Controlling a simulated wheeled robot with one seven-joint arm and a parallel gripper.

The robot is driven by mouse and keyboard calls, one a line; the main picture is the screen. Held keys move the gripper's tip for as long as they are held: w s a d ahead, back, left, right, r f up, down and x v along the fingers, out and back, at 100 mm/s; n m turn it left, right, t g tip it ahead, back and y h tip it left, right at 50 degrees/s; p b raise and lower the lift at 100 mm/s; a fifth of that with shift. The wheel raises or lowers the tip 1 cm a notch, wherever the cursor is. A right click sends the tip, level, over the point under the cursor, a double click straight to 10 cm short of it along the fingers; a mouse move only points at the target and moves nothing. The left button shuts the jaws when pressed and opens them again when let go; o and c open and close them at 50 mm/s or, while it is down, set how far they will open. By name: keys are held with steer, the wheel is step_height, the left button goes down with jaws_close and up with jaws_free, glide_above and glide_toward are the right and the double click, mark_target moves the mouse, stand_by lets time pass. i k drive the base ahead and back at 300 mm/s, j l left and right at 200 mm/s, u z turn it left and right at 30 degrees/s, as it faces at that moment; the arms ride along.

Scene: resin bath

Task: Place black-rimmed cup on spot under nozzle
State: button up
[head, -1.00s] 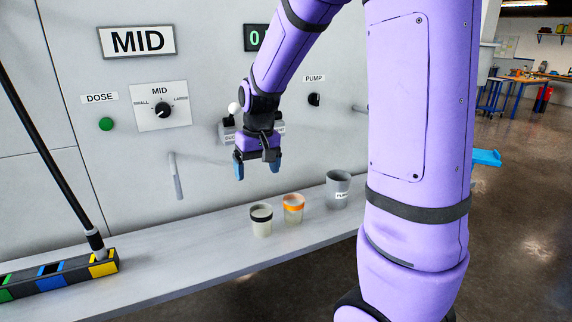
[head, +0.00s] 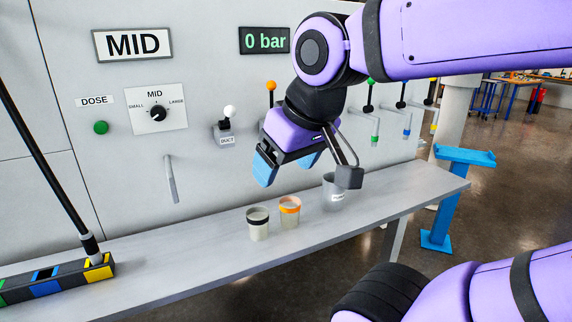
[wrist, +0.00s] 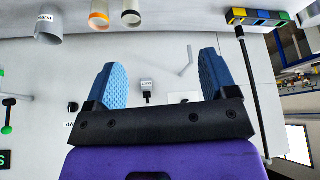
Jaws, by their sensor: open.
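The black-rimmed cup (head: 257,223) stands upright on the grey bench, left of the orange-rimmed cup (head: 290,212). It also shows at the top edge of the wrist view (wrist: 131,14). The nozzle (head: 171,178) is a bent grey pipe on the wall panel, left of the cups; it shows in the wrist view too (wrist: 187,62). No marked spot can be made out on the bench below it. My gripper (head: 287,172) is open and empty, above and behind the cups near the panel. Its two blue fingers (wrist: 162,82) are wide apart in the wrist view.
A grey cup (head: 333,193) stands right of the orange-rimmed cup, partly behind my gripper. A coloured block rack (head: 50,283) with a black pole is at the bench's left end. The bench (head: 180,255) is clear between rack and cups. Levers (head: 229,113) stick out of the panel.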

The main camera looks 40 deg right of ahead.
mark_target(186, 245)
steer(key=z, duration=1.1)
steer(key=j+z, duration=0.35)
steer(key=z, duration=0.15)
steer(key=k+j+z, duration=0.1)
steer(key=j+z, duration=0.2)
steer(key=z, duration=0.2)
steer(key=k+j+z, duration=0.15)
steer(key=j+z, duration=0.15)
steer(key=z, duration=0.15)
steer(key=k+j+z, duration=0.25)
steer(key=k+j, duration=0.4)
steer(key=j, duration=0.1)
